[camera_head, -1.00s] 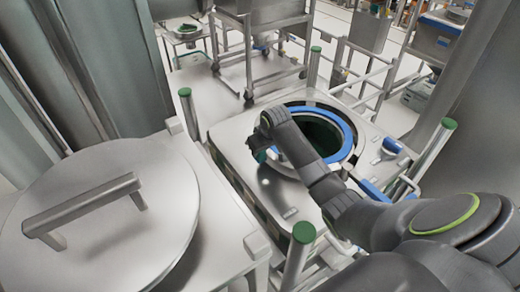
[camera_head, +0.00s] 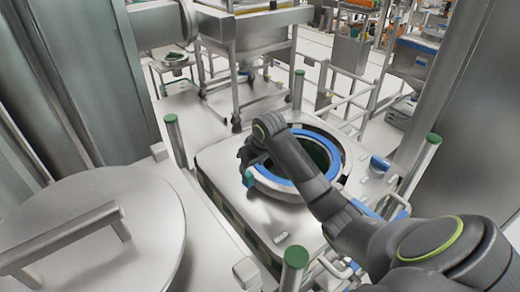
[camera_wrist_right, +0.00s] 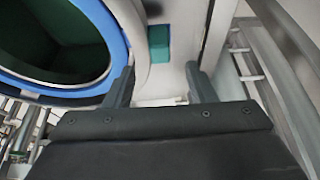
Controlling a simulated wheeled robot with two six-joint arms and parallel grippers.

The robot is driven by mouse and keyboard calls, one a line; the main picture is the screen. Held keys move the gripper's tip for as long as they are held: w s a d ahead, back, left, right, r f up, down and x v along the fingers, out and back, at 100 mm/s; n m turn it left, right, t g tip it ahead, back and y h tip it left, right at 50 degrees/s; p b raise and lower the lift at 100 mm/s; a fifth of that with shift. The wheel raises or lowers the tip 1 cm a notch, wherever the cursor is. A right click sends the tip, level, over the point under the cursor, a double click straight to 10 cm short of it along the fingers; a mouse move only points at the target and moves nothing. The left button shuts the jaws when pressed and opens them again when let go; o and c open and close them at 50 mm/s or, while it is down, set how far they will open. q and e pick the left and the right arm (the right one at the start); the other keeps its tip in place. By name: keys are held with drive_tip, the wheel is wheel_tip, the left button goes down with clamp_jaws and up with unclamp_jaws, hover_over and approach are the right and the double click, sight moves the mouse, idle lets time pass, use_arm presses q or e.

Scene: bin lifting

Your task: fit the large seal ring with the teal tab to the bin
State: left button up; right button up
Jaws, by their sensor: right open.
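The bin (camera_head: 219,162) has a square metal top with a round opening, dark green inside. A blue ring (camera_head: 270,183) lies around the opening, with a pale band on its outer side; the arm hides part of it. The teal tab (camera_head: 248,179) shows at the ring's near left. In the right wrist view the blue ring (camera_wrist_right: 111,28) is at upper left and the teal tab (camera_wrist_right: 158,43) stands beyond the gap between my fingers. My right gripper (camera_wrist_right: 161,84) is open and empty, also seen over the ring's left side (camera_head: 243,158). My left gripper is out of view.
A round metal lid (camera_head: 150,225) with a bar handle lies on the left. Green-capped posts (camera_head: 295,262) stand around the bin. A blue-topped part (camera_head: 380,164) sits on the right of its top. A metal stand (camera_head: 262,60) is behind.

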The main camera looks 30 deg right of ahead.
drive_tip(key=v, duration=1)
drive_tip(key=shift+r+b, duration=0.25)
drive_tip(key=shift+b, duration=0.15)
